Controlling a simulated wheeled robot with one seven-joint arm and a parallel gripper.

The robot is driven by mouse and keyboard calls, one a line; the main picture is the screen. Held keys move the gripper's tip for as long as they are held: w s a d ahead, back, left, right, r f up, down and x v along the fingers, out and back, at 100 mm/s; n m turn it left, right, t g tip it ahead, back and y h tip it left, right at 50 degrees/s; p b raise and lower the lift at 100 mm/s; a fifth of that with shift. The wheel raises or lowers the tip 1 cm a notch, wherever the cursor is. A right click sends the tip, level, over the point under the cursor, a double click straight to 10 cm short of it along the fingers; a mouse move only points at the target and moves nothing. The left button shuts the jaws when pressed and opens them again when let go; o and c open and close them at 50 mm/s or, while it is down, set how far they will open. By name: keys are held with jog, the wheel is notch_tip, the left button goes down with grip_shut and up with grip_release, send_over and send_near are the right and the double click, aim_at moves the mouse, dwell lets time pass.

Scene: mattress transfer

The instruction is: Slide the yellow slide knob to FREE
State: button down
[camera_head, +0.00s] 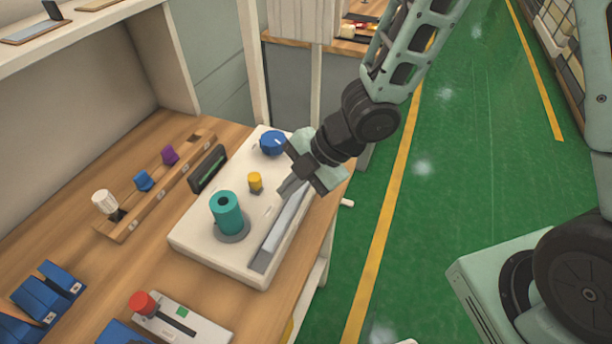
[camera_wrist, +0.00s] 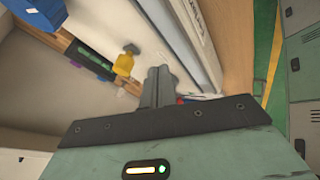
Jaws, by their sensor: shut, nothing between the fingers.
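The yellow knob (camera_head: 255,182) is a small upright peg on top of the white control box (camera_head: 190,243), between a teal cylinder and a blue knob. It also shows in the wrist view (camera_wrist: 124,64), just left of my fingertips. My gripper (camera_head: 285,187) is over the right side of the box, to the right of the yellow knob and apart from it. Its two fingers lie together in the wrist view (camera_wrist: 158,73) and hold nothing. No FREE label can be read in either view.
The teal cylinder (camera_head: 227,212) stands in front of the yellow knob, and the blue knob (camera_head: 272,143) is behind it. A dark display (camera_head: 208,168) stands at the box's left. A wooden rack (camera_head: 150,200) with knobs and a red-knobbed slider (camera_head: 142,303) are nearby.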

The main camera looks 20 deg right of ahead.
aim_at(250, 175)
jog(key=shift+w+a+p, duration=1)
jog(key=shift+w+a, duration=0.2)
jog(key=shift+w+a+f, duration=0.15)
jog(key=shift+w+a, duration=0.1)
jog(key=shift+w, duration=0.05)
jog(key=w+a+p, duration=0.2)
jog(key=a, duration=0.1)
jog(key=shift+w+a+r, duration=0.15)
jog(key=shift+w+r, duration=0.05)
jog(key=shift+w+a+f, duration=0.15)
jog(key=shift+w+a, duration=0.25)
